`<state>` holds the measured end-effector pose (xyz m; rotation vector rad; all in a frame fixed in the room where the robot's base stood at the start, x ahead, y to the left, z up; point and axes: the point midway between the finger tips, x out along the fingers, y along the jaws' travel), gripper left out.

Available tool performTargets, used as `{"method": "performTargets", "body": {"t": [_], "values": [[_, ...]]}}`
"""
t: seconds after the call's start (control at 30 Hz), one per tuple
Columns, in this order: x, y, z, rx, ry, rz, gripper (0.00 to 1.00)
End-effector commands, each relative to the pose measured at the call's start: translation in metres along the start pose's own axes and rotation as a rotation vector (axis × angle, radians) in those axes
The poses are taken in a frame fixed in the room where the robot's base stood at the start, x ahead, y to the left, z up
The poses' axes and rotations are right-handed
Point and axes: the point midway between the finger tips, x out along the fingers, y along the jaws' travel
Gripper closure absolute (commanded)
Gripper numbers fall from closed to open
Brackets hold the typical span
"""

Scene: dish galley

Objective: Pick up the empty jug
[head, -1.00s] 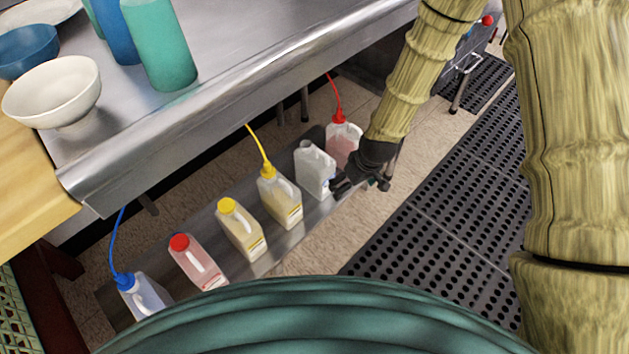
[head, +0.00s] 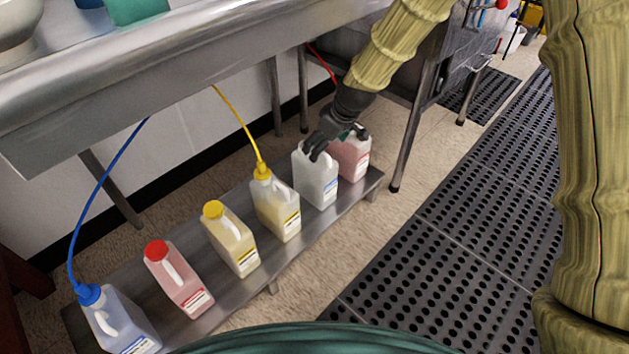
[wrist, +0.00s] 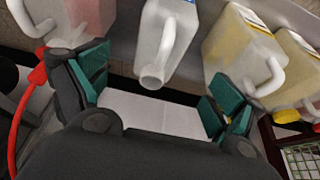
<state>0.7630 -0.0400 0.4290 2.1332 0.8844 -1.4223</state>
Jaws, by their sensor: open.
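The empty jug (head: 316,180) is translucent white with no cap and a blue-marked label. It stands upright on the low metal shelf (head: 286,258), between a pink jug and a yellow-capped jug. My gripper (head: 325,147) is at the jug's top in the head view and hides part of its neck and handle. In the wrist view my gripper (wrist: 152,98) is open, with a teal-padded finger on each side. The empty jug (wrist: 168,42), its open mouth and its handle show ahead between the fingers. I cannot tell whether a finger touches it.
A pink jug (head: 352,158) with a red hose stands close on the right. A yellow-hosed jug (head: 275,207) stands close on the left. Further left are a yellow-capped jug (head: 230,240), a red-capped jug (head: 178,280) and a blue-hosed jug (head: 120,322). The steel counter (head: 180,65) overhangs behind.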

Motion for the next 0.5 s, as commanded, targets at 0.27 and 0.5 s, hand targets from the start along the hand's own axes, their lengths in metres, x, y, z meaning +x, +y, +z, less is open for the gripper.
{"method": "performTargets", "body": {"t": [0.27, 0.5], "values": [[0.039, -0.001, 0.003, 0.001, -0.002, -0.001, 0.05], [0.054, 0.0, 0.001, 0.001, -0.001, 0.0, 0.05]]}}
